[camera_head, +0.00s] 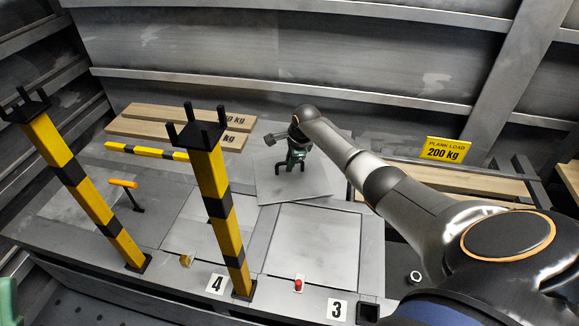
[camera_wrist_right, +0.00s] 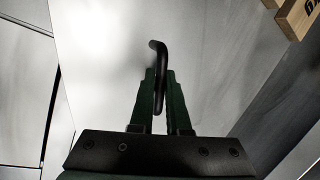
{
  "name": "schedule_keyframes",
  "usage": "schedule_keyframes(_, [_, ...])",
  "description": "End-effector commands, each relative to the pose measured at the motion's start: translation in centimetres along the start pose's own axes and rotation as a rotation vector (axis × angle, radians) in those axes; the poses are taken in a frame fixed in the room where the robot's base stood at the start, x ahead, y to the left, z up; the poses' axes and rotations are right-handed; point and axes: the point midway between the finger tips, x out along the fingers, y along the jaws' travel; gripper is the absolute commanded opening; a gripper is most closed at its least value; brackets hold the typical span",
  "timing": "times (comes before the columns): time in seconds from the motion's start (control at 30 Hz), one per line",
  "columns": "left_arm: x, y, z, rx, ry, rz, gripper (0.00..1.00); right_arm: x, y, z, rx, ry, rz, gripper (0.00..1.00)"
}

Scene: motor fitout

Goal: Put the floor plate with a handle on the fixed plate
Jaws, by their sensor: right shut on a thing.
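The floor plate (camera_head: 315,183) is a grey square sheet with a black bar handle (camera_wrist_right: 158,75). It sits turned at an angle behind the light square plate (camera_head: 315,246) near label 3. My right gripper (camera_head: 291,166) is above it, shut on the handle; the wrist view shows its green fingers (camera_wrist_right: 157,98) on both sides of the bar. Whether the floor plate touches what is below it, I cannot tell. Another light square plate (camera_head: 190,236) lies near label 4. Which plate is the fixed one is not clear.
Two yellow-black posts (camera_head: 220,195) (camera_head: 90,200) with pronged black tops stand on the left. A yellow-black bar (camera_head: 145,151) and wooden planks (camera_head: 170,135) lie at the back left.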

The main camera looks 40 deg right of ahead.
Motion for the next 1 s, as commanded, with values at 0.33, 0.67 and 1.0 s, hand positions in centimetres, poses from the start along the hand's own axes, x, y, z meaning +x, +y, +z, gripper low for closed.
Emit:
schedule_keyframes(0.33, [-0.2,0.1,0.3,-0.002,-0.004,-0.009,0.5,0.2,-0.2,0.0,-0.001,-0.002,-0.008,0.0])
schedule_keyframes(0.67, [-0.1,0.0,0.3,-0.002,-0.004,-0.011,0.5,0.3,0.0,0.0,0.0,-0.001,-0.003,0.44])
schedule_keyframes(1.0, [0.4,-0.2,-0.2,-0.006,-0.004,-0.012,0.5,-0.7,-0.2,-0.1,0.0,0.001,-0.005,0.44])
